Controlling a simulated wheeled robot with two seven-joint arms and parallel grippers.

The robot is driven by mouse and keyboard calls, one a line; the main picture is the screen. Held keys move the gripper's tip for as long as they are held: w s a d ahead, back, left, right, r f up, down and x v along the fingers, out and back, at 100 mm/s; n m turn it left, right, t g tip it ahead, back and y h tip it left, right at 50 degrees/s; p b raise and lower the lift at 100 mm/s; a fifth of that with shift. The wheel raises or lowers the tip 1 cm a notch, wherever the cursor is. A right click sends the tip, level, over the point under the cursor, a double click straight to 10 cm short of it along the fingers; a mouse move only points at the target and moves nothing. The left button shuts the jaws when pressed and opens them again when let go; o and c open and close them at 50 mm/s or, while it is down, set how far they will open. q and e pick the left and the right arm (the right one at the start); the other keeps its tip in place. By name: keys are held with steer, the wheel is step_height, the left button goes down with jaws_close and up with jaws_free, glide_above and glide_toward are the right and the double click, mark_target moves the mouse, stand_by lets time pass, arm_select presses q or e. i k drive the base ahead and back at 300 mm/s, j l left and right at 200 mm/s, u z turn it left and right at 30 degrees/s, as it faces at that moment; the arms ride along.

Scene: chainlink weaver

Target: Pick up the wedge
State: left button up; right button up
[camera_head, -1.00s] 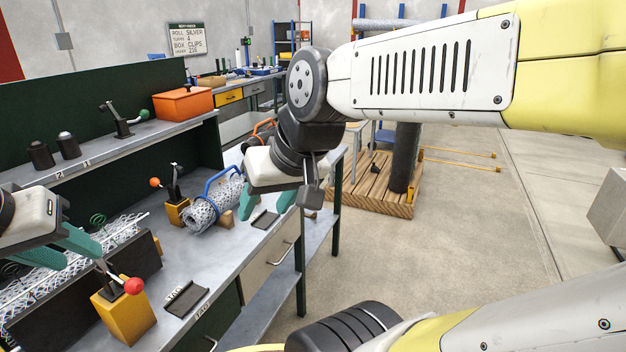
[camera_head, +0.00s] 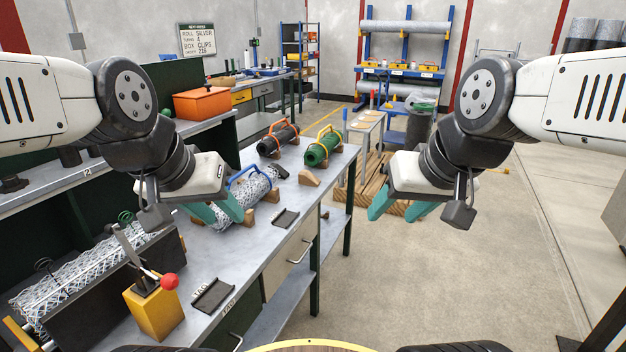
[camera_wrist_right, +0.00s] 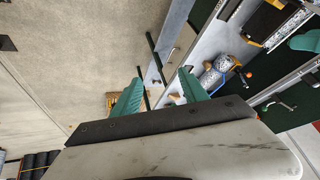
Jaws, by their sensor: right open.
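A small light-brown wooden wedge (camera_head: 310,178) lies on the grey workbench (camera_head: 252,238), near its front edge, in front of the green roll. My left gripper (camera_head: 216,216) is over the bench, to the left of the wedge and in front of the silver mesh roll; its teal fingers are apart with nothing visible between them. My right gripper (camera_head: 395,213) is right of the wedge, past the bench edge over the floor. Its teal fingers are open and empty, as the right wrist view (camera_wrist_right: 158,92) also shows. I cannot make out the wedge surely in that view.
A silver mesh roll (camera_head: 250,188), a black roll (camera_head: 278,140) and a green roll (camera_head: 323,147) rest on the bench. A dark object (camera_head: 280,170) lies near the wedge. A yellow lever block (camera_head: 153,310) stands at the near left. A wooden pallet (camera_head: 370,180) is beyond the bench.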

mark_target(305, 177)
steer(key=i+l+u, duration=0.35)
steer(key=i, duration=0.2)
steer(key=i+l+u, duration=0.35)
steer(key=l, duration=0.25)
steer(key=i+l+u, duration=0.3)
steer(key=i+l, duration=0.2)
steer(key=l, duration=0.2)
